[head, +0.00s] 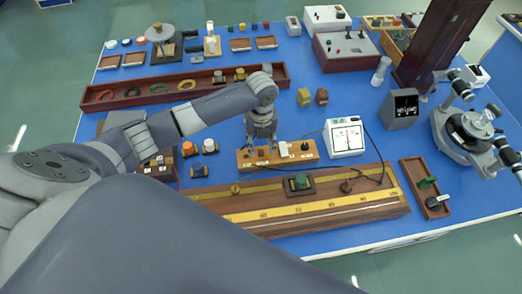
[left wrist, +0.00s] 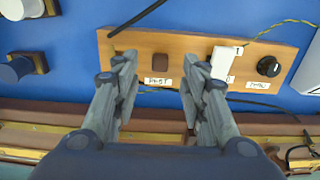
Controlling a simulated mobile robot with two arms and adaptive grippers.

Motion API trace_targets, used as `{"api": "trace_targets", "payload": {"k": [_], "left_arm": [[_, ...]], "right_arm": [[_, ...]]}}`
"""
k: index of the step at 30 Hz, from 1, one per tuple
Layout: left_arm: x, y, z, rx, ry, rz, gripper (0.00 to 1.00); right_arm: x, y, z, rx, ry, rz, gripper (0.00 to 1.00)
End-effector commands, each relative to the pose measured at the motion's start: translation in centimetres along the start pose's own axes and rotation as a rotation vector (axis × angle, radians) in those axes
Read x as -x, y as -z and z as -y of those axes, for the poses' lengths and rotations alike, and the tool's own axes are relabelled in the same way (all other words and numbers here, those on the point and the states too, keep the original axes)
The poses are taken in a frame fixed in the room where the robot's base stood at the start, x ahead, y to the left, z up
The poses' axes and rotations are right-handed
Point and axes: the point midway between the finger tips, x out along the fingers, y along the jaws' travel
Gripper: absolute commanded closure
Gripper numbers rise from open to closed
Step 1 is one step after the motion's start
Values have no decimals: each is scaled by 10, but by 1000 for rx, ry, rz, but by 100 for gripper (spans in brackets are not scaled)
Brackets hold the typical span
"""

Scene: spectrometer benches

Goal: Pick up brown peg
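A small dark brown square-topped peg (left wrist: 160,62) stands on a light wooden board (left wrist: 207,47), behind a white label. In the head view the board (head: 310,161) is at the middle of the bench, and my gripper covers the part where I would see the peg. My left gripper (head: 261,150) points down over the board. In the left wrist view its two fingers (left wrist: 161,76) are spread apart, one to each side of the peg, with nothing held. I cannot tell the exact height of the fingertips. My right gripper is in neither view.
The board also carries a white block (left wrist: 224,60) and a black knob (left wrist: 268,66), both right of the peg. A white meter (head: 345,138) stands right of the board. A long wooden scale bench (head: 330,203) lies in front. Wires cross nearby.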

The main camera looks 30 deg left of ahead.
Motion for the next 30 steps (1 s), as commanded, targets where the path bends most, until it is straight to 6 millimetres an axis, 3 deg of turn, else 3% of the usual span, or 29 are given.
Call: {"api": "trace_targets", "payload": {"k": [6, 15, 21, 30], "left_arm": [[-26, -2, -1, 0, -1, -1, 60], [-31, -3, 0, -1, 1, 2, 60], [-31, -3, 0, -1, 1, 2, 100], [-30, -3, 0, -1, 1, 2, 100]], "right_arm": [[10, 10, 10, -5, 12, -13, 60], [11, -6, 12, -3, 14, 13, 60], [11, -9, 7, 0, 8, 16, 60], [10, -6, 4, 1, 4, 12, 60]]}}
